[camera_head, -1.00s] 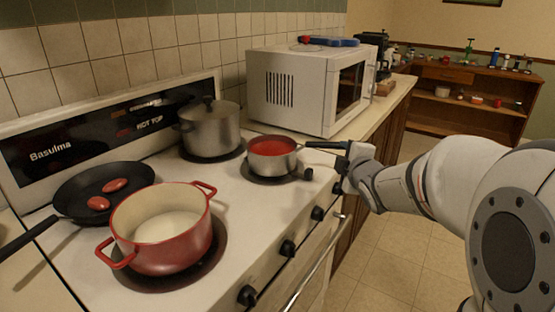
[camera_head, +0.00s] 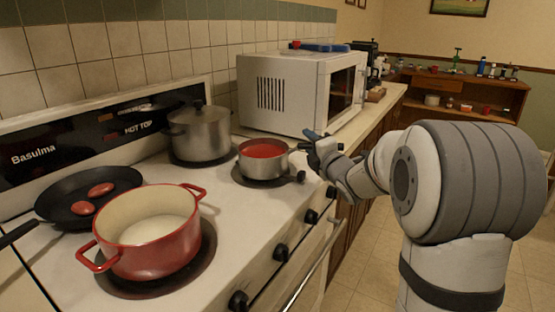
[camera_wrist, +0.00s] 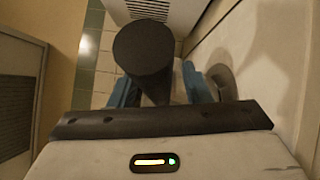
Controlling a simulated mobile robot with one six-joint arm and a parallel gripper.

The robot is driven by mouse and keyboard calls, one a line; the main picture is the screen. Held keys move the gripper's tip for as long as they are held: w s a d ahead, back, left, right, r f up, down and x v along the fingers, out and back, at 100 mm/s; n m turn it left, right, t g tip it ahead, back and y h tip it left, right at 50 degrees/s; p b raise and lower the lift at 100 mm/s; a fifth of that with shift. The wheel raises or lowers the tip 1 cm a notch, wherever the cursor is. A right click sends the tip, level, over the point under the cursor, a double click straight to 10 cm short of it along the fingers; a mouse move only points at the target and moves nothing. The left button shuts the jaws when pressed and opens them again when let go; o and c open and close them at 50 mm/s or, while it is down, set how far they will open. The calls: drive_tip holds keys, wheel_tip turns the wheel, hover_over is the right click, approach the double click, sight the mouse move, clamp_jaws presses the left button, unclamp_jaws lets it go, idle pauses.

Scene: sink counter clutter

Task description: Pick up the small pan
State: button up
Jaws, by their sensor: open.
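The small pan (camera_head: 263,163) is a steel saucepan of red sauce on the far right burner, upright. Its black handle points toward the right, where my gripper (camera_head: 316,145) stands and partly hides it. In the wrist view the dark round end of the handle (camera_wrist: 143,48) shows large between the blue fingers of my gripper (camera_wrist: 162,88). The fingers are open, one on each side of the handle. I cannot tell whether either finger touches it.
A lidded steel pot (camera_head: 199,134) stands behind the pan. A red pot (camera_head: 152,240) and a black frying pan (camera_head: 62,196) stand on the near and left burners. A white microwave (camera_head: 290,95) stands on the counter just beyond. Stove knobs (camera_head: 281,252) line the front.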

drive_tip(key=shift+w, duration=0.15)
clamp_jaws()
idle(0.4)
drive_tip(key=shift+r, duration=0.1)
